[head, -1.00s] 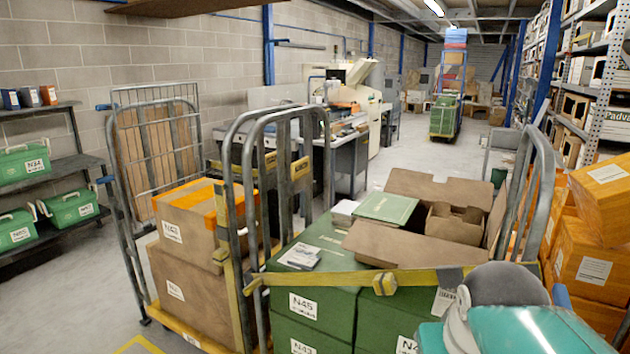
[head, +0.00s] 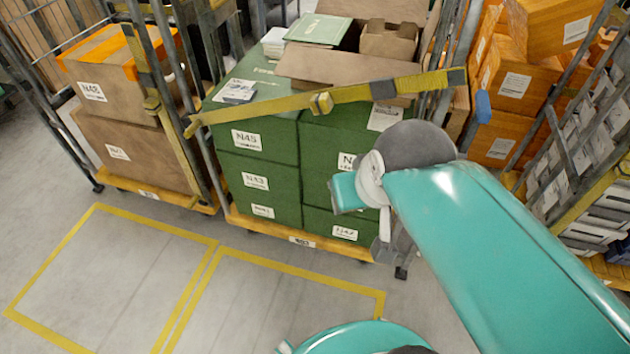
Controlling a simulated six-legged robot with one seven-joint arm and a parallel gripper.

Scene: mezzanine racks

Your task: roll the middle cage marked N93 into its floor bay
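The middle cage (head: 301,240) is a tall grey-railed trolley on an orange base, loaded with green boxes and an open brown carton. A small label on its base front is too small to read surely. A yellow strap (head: 270,110) crosses its front. The cage stands behind yellow-outlined floor bays; the right bay (head: 280,309) lies directly in front of it, empty. My teal arm reaches in from the lower right to the cage's front right corner. Grey parts there look like my gripper (head: 384,243), low beside the boxes; its fingers and any contact are unclear.
A left cage (head: 180,199) with brown boxes stands close beside the middle one. The left bay (head: 110,272) is empty. The grey floor in front is clear.

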